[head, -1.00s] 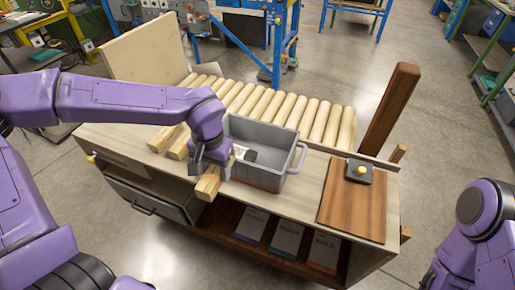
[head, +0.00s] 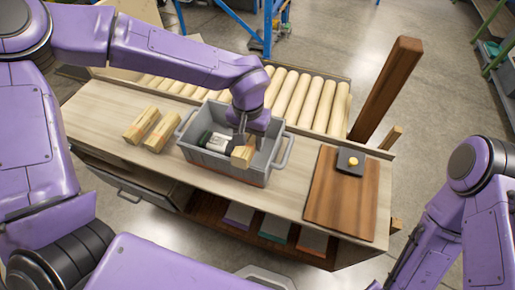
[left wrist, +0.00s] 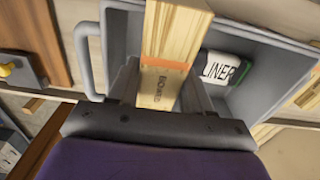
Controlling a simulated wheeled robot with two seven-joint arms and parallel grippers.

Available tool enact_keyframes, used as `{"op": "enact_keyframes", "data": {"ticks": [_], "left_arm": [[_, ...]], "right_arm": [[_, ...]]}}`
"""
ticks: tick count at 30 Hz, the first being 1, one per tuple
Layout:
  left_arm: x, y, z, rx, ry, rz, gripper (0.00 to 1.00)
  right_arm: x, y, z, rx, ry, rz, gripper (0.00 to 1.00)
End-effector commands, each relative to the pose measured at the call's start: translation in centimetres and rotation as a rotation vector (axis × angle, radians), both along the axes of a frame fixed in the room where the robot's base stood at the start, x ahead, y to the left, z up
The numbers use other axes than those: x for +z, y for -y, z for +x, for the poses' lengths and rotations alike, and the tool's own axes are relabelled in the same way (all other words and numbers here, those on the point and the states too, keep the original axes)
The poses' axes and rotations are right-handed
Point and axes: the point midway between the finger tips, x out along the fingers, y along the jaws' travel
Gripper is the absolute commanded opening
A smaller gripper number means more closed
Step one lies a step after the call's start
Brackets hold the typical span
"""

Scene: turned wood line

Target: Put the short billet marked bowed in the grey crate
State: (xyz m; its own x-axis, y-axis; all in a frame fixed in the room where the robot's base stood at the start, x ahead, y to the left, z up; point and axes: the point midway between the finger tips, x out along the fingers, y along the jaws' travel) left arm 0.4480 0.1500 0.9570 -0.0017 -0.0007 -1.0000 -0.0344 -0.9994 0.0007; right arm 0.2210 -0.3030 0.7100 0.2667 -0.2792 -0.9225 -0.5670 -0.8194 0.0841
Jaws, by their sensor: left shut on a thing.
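The short billet (head: 242,157) is pale wood. In the left wrist view the billet (left wrist: 160,85) shows an orange band and printing that appears to read BOWED. My left gripper (head: 250,145) is shut on it, one finger on each side. The grey crate (head: 212,163) stands on the bench. The billet is over the crate's opening, toward its front right; how far down it is I cannot tell. The crate's wall also shows in the left wrist view (left wrist: 285,70). My right gripper is out of view.
Inside the crate lies a dark item with a white label reading LINER (left wrist: 222,68). Two more billets (head: 141,124) (head: 161,132) lie on the bench, left of the crate. A brown board (head: 340,205) with a dark block and yellow knob (head: 351,162) is at right. Rollers (head: 300,100) run behind.

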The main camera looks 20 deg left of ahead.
Motion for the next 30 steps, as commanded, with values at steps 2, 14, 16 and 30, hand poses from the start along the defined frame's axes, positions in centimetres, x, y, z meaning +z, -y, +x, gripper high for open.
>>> {"op": "enact_keyframes", "data": {"ticks": [2, 14, 16, 30], "left_arm": [[-1.3, 0.7, 0.2, -0.002, -0.007, 0.003, 0.00], [-6.0, 2.0, 1.0, -0.003, -0.008, 0.003, 0.00], [-6.3, 2.0, 1.1, -0.001, -0.006, 0.002, 0.00], [-6.8, 2.0, 1.2, -0.001, -0.004, 0.001, 0.60]], "right_arm": [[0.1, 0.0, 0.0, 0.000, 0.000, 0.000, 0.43], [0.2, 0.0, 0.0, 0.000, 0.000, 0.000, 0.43], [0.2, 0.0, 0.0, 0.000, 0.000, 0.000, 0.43], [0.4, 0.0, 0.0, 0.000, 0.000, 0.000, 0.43]]}}
